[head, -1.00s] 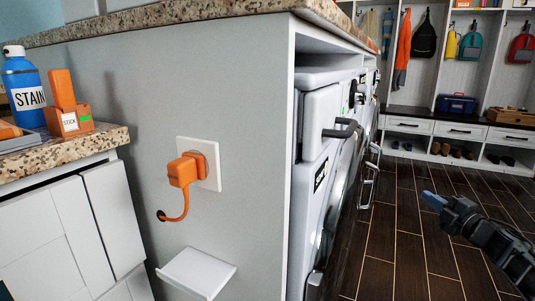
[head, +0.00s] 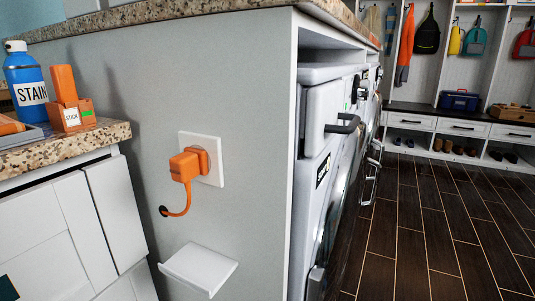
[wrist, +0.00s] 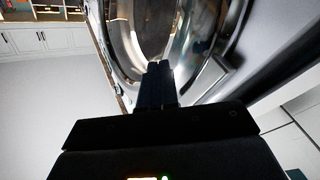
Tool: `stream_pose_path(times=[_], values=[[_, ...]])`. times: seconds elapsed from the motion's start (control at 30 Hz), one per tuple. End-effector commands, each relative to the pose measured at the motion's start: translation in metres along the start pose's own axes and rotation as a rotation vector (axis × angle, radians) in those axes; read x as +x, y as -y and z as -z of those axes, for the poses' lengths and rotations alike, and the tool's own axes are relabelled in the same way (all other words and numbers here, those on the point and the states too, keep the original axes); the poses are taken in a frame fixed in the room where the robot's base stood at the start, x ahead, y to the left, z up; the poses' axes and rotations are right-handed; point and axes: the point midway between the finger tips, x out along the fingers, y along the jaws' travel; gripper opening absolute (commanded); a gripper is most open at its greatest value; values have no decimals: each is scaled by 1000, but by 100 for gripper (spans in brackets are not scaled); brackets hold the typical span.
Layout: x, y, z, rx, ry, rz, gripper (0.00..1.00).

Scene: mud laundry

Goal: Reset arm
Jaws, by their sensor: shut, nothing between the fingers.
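My gripper (wrist: 159,72) shows only in the wrist view, at the middle. Its two dark fingers are together with nothing held between them. Beyond the fingertips is the round, shiny door (wrist: 225,35) of a washing machine; I cannot tell whether the fingers touch it. The head view does not show my arm or gripper.
In the head view, an orange plug (head: 184,166) sits in a white wall outlet (head: 213,160), above a small white shelf (head: 199,268). Front-loading machines (head: 322,170) line the right side under the granite counter (head: 180,9). The dark tiled floor (head: 420,230) is clear.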

Motion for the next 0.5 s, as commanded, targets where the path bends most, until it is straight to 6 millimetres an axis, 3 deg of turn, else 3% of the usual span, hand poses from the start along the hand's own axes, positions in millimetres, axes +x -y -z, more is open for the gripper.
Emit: stream_pose_path(times=[0.03,0.23,0.5], values=[[-24,10,6,39,20,-5,0],[-105,25,29,174,103,-30,0],[-210,17,68,320,222,-49,0]])
